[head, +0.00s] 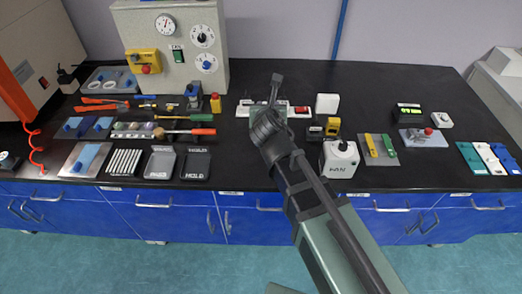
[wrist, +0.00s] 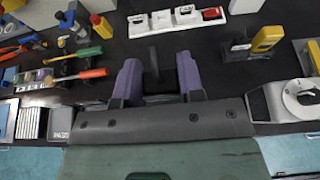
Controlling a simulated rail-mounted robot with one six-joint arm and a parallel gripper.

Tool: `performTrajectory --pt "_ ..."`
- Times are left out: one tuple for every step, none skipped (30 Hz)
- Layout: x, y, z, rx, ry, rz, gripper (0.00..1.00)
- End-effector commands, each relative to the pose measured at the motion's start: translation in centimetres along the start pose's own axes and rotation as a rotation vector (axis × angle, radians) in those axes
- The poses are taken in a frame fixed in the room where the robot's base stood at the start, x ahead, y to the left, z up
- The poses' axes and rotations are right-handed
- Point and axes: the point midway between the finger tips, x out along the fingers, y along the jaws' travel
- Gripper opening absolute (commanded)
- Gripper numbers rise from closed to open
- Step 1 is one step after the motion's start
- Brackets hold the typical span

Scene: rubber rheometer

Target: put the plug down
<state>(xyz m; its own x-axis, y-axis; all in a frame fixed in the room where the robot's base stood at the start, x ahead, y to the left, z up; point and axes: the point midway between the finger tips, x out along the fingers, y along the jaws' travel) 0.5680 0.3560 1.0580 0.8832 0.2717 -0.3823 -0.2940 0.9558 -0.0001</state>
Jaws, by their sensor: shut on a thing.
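My gripper (wrist: 158,78) shows in the wrist view as two purple fingers, shut on a dark plug (wrist: 153,62) between them. The plug is black against the black bench top, so its outline and lower end are hard to make out. A white socket strip (wrist: 240,5) with a red switch lies beyond the fingers, apart from the plug in that picture. In the head view the strip (head: 301,115) lies at the bench's middle, partly behind my arm. My fingers are not clear in that view. I cannot tell the plug's height above the bench.
A white machine labelled FAN (head: 340,158) stands right of my arm. A yellow-and-black device (head: 332,126) stands behind it. Screwdrivers (head: 190,132) and trays (head: 160,165) lie to the left. Bare black bench (head: 238,165) shows left of my arm.

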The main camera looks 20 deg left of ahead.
Motion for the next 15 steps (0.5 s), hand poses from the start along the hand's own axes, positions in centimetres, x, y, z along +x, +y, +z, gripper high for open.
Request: performTrajectory --pt "0.1 0.0 -0.1 -0.001 0.000 0.000 0.12" --pt "0.2 0.1 -0.2 -0.002 0.000 0.000 0.12" --pt "0.5 0.1 -0.7 -0.001 0.000 0.000 0.12" --pt "0.7 0.1 -1.2 -0.001 0.000 0.000 0.12" --pt "0.9 0.1 -1.8 -0.001 0.000 0.000 0.12" --pt "1.4 0.1 -2.8 -0.001 0.000 0.000 0.12" --pt "1.7 0.1 -3.7 -0.001 0.000 0.000 0.12" --pt "2.1 0.1 -4.7 -0.001 0.000 0.000 0.12" --pt "2.7 0.1 -6.0 -0.001 0.000 0.000 0.12" --pt "3.1 0.1 -7.1 -0.001 0.000 0.000 0.12" --pt "3.6 0.1 -8.1 -0.001 0.000 0.000 0.12" --pt "4.1 0.1 -9.4 -0.001 0.000 0.000 0.12" --pt "4.5 0.1 -10.3 -0.001 0.000 0.000 0.12" --pt "4.9 0.1 -11.2 -0.001 0.000 0.000 0.12" --pt "5.4 0.1 -12.5 -0.001 0.000 0.000 0.12"
